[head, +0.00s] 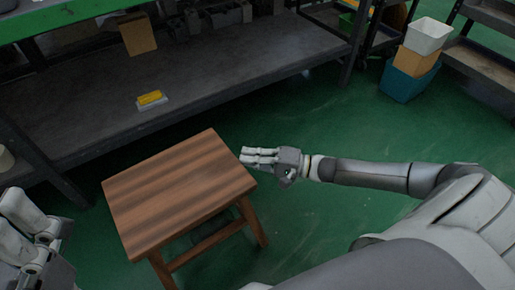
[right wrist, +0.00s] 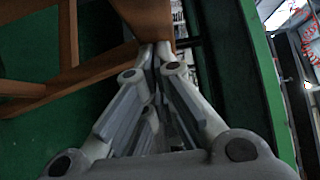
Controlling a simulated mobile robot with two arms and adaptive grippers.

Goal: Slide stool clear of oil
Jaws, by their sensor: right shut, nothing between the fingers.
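A wooden stool (head: 180,185) with a striped square seat stands on the green floor, upright. Its seat edge (right wrist: 150,15) and legs (right wrist: 68,35) show in the right wrist view. My right gripper (head: 243,156) is shut and empty, its fingertips at the right edge of the seat; in the right wrist view the fingertips (right wrist: 154,48) meet the wood or come very close to it. My left gripper (head: 40,225) is at the lower left, partly cut off, apart from the stool. A dark patch (head: 205,228) shows under the stool; I cannot tell whether it is oil or shadow.
A long dark workbench (head: 240,80) stands behind the stool, with a yellow and white block (head: 151,98) on its lower shelf. Stacked bins (head: 405,82) stand at the back right. Green floor (head: 330,125) is open between bench and right arm.

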